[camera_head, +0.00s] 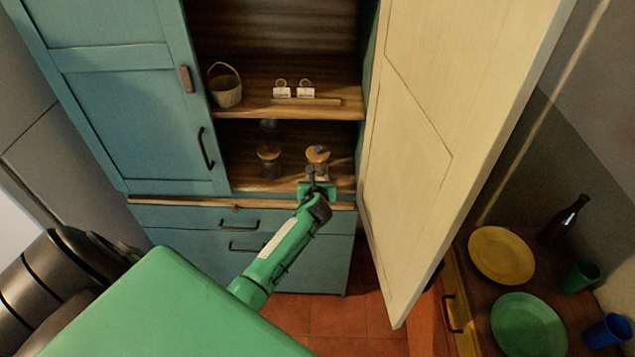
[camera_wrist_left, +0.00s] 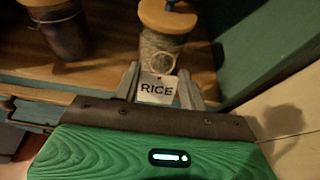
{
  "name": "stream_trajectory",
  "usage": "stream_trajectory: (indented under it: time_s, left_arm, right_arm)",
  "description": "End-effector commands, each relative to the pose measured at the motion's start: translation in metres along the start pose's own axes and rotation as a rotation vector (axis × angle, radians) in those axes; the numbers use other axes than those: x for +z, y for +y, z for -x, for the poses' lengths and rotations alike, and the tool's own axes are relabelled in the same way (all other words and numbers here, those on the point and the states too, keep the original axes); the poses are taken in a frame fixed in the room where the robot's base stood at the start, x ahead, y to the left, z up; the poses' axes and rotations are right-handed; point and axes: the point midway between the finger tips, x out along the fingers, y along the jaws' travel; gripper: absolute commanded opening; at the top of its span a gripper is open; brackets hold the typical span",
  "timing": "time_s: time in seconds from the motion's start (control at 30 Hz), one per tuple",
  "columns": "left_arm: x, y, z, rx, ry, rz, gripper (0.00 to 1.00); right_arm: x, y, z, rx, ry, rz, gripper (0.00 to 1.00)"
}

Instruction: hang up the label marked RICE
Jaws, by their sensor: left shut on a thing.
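The white label marked RICE (camera_wrist_left: 157,89) is between the fingers of my left gripper (camera_wrist_left: 160,92), which is shut on it. A pale ring (camera_wrist_left: 162,62) stands up from the label's top edge, in front of a glass jar with a wooden lid (camera_wrist_left: 166,38). I cannot tell whether the ring touches the jar. In the head view my left gripper (camera_head: 315,174) is at the lower shelf, in front of that jar (camera_head: 318,155); the label is too small to make out there. My right gripper is out of view.
A second lidded jar (camera_head: 269,160) stands to the left on the lower shelf. Two small white labels with rings (camera_head: 282,92) (camera_head: 305,92) and a basket (camera_head: 226,88) are on the shelf above. An open cream door (camera_head: 420,130) stands close on the right.

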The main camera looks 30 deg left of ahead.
Motion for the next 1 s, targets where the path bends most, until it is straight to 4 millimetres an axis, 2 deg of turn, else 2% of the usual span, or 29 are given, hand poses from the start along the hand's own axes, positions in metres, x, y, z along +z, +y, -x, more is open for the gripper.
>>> stream_trajectory:
  time_s: [0.47,1.0]
  left_arm:
    - [0.0020,0.0001,-0.0037,0.000,-0.001,-0.001,0.21]
    - [0.0039,-0.0002,-0.0107,0.000,0.000,-0.001,0.21]
  right_arm:
    - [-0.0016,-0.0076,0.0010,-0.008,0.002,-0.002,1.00]
    - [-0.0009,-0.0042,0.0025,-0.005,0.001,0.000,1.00]
